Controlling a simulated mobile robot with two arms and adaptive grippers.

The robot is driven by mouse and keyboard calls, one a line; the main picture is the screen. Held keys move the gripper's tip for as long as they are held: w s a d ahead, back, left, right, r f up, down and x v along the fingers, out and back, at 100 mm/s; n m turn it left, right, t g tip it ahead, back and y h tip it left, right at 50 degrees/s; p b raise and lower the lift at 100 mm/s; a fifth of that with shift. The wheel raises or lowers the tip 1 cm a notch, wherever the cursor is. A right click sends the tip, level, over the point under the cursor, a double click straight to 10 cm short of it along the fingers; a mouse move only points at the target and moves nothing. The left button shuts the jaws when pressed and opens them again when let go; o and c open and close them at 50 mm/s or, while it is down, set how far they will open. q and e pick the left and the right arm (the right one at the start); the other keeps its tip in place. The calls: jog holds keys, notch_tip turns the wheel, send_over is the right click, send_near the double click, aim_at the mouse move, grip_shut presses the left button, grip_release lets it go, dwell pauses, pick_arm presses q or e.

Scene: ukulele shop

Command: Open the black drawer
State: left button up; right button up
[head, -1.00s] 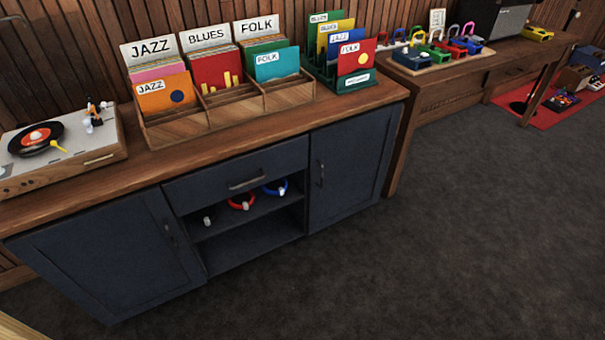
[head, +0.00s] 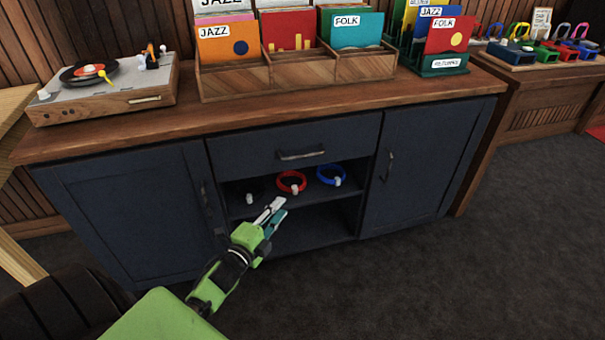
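The black drawer (head: 262,149) is the dark blue-black front in the middle of the cabinet, just under the wooden top. It looks shut, and its metal handle (head: 302,155) is in clear view. My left gripper (head: 279,208) comes in from the lower left. Its fingertips are below and a little left of the handle, in front of the open shelf, and apart from the drawer. The fingers look close together with nothing seen between them, but I cannot tell how far they are open. My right gripper is not in view.
Below the drawer, a red ring (head: 291,182), a blue ring (head: 331,175) and a small white piece (head: 249,199) lie on the open shelf. Cabinet doors flank it. A record player (head: 105,88) and wooden record bins (head: 235,80) stand on top.

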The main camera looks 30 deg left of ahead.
aim_at(302, 156)
pick_arm(q)
notch_tip(302, 156, up, 8)
jog(key=w+m+t+b, duration=0.2)
jog(key=m, duration=0.1)
jog(key=w, duration=0.4)
jog(key=w+a+r+b, duration=0.1)
jog(key=w, duration=0.7)
jog(key=shift+w+a+r+b, duration=0.2)
jog(key=shift+w+a+b, duration=0.05)
jog(key=shift+w+b, duration=0.15)
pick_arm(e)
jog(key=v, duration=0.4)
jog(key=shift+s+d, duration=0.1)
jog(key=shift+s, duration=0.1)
pick_arm(q)
grip_shut()
